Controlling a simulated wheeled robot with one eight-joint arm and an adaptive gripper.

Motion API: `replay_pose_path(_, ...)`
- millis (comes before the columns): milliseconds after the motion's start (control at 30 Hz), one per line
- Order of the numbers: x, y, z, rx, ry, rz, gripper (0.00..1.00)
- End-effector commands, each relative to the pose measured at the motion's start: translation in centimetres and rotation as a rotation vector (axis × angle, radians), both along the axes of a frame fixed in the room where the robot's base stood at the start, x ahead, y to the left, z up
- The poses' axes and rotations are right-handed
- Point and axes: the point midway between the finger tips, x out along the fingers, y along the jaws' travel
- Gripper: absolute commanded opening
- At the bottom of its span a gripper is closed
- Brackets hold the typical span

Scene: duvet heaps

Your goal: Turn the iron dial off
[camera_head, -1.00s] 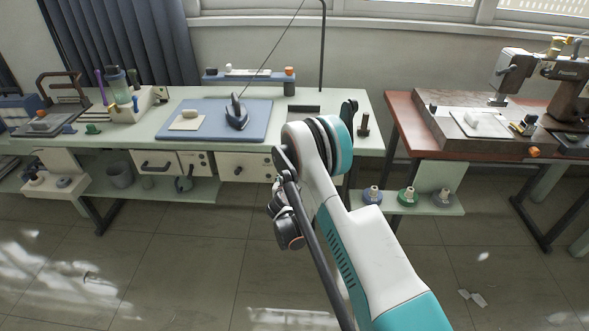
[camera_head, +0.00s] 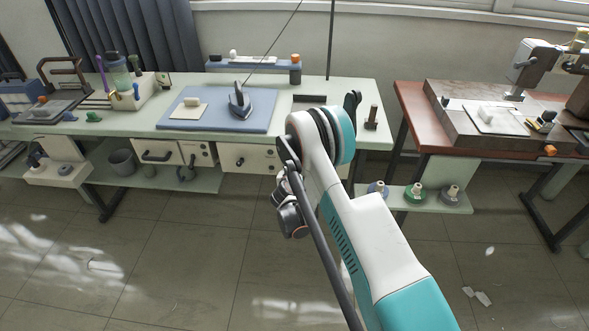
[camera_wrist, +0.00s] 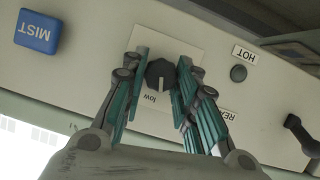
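In the wrist view a round black dial (camera_wrist: 160,73) with a pale pointer mark sits on a light plate marked "low", which appears upside down. The dial lies between the two teal fingers of my gripper (camera_wrist: 162,66), one on each side. The fingers are apart, with very narrow gaps beside the dial; contact is unclear. In the head view my arm hides the gripper and the dial. The iron (camera_head: 239,101) rests on a blue mat (camera_head: 258,123) on the pale workbench.
Beside the dial are a blue "MIST" button (camera_wrist: 37,32), a dark round light (camera_wrist: 238,73) labelled "HOT", and a black handle (camera_wrist: 302,136). Drawers (camera_head: 157,154) line the bench front. Spools (camera_head: 416,195) stand on a low shelf at right.

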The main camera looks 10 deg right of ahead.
Motion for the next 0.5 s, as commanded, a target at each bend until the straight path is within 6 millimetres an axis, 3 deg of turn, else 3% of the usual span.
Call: replay_pose_path(500, 0.02, 0.04, 0.01, -0.012, 0.003, 0.001, 0.04)
